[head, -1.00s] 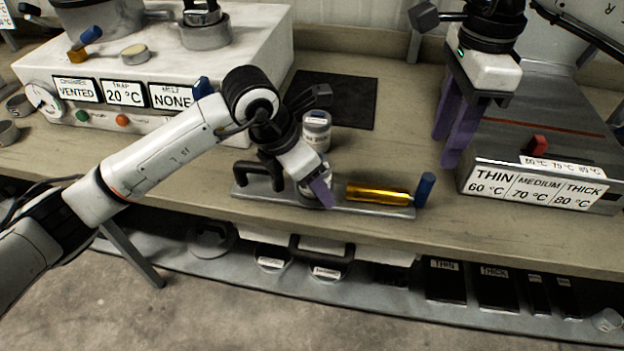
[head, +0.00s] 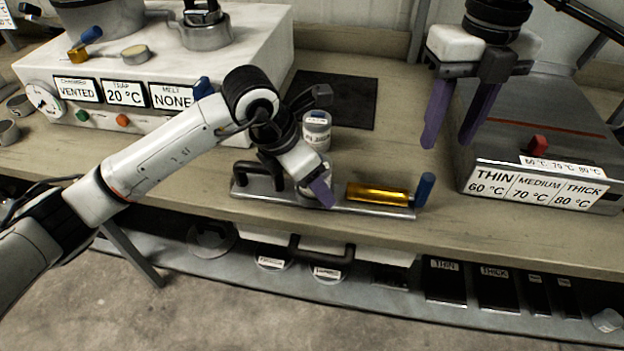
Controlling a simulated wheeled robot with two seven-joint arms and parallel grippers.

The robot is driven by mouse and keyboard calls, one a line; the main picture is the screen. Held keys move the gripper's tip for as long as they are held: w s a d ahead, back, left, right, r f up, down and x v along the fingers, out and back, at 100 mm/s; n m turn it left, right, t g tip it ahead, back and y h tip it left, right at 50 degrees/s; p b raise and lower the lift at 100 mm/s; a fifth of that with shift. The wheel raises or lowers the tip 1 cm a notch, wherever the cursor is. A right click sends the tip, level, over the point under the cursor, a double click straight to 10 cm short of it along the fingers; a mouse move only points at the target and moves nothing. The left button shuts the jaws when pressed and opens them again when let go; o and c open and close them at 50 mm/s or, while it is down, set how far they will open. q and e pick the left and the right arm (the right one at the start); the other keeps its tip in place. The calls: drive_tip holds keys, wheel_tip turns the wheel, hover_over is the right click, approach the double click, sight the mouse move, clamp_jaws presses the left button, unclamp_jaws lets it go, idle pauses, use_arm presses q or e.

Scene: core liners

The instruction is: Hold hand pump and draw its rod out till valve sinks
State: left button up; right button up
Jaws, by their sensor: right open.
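The hand pump (head: 378,194) lies along the front of the bench, with a metal base plate, an amber tube, a black handle at its left and a blue upright knob (head: 425,189) at its right end. My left gripper (head: 321,191) is over the round metal part left of the tube. Its purple finger points down there and largely hides that part, so its grip cannot be made out. My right gripper (head: 450,139) is open and empty above the bench, up and right of the blue knob, its purple fingers spread apart. The valve cannot be made out.
A labelled jar (head: 317,131) stands just behind the pump. A dark mat (head: 335,98) lies behind it. A white control box (head: 160,65) stands at the left, and a heated plate unit (head: 535,188) with temperature labels at the right. Bare bench lies between pump and plate.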

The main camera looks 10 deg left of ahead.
sight(433, 178)
use_arm(q)
drive_tip(key=shift+s+a+f, duration=0.1)
drive_tip(key=shift+a+f, duration=0.05)
drive_tip(key=shift+f, duration=0.1)
use_arm(e)
wheel_tip(433, 178, down, 12)
drive_tip(key=shift+r, duration=0.1)
drive_tip(key=shift+c, duration=0.4)
clamp_jaws()
drive_tip(key=shift+d, duration=0.1)
drive_tip(key=shift+d, duration=0.1)
drive_tip(key=shift+w+d+r, duration=0.1)
drive_tip(key=shift+d, duration=3.75)
drive_tip(key=o, duration=0.7)
unclamp_jaws()
